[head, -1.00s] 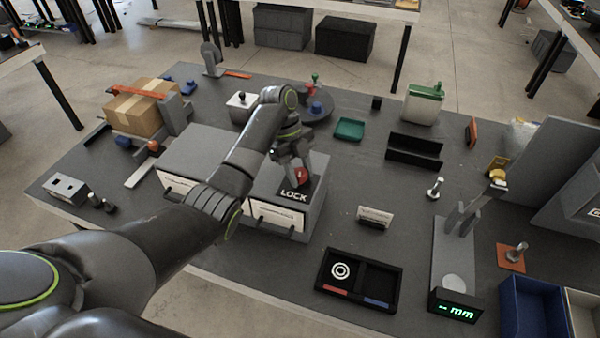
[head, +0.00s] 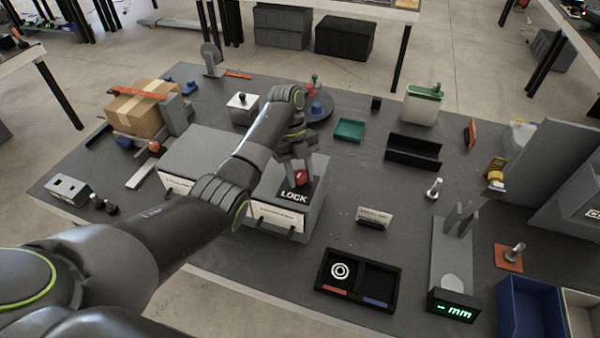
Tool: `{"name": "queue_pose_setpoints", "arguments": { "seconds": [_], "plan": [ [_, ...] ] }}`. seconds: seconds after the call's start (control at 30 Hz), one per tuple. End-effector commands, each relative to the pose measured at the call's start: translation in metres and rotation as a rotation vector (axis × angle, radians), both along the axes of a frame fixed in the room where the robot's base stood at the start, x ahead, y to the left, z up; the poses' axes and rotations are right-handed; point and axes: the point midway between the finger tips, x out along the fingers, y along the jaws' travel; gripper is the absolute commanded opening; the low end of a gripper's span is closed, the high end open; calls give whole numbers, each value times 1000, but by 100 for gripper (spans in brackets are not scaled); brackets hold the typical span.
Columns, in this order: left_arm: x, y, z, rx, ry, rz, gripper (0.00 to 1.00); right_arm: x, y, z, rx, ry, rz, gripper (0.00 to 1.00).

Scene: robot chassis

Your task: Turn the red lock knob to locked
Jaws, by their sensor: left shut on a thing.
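The red lock knob (head: 300,177) stands on a black plate marked LOCK (head: 294,196), on top of the right grey drawer cabinet (head: 318,208). My left gripper (head: 299,172) points down from above and is shut on the knob. The fingers cover the knob's upper part and far side. The knob's exact angle is hard to tell at this size. My right gripper is not in view.
A second grey drawer cabinet (head: 196,150) stands to the left. Behind are a white box with a black knob (head: 242,108) and a green tray (head: 349,130). A black two-part tray (head: 358,280) lies in front.

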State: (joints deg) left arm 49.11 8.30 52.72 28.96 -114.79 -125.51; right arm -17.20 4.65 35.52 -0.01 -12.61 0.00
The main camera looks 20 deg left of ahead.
Motion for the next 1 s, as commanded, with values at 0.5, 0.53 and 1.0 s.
{"name": "queue_pose_setpoints", "arguments": {
  "seconds": [0.5, 0.53, 1.0],
  "plan": [
    [1, 0, 2, 0, -2, -1, 54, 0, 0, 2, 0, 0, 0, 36],
    [1, 1, 4, 0, -1, 0, 54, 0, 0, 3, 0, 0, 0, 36],
    [27, 24, 92, 0, -3, 1, 54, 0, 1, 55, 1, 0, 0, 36]
  ]
}}
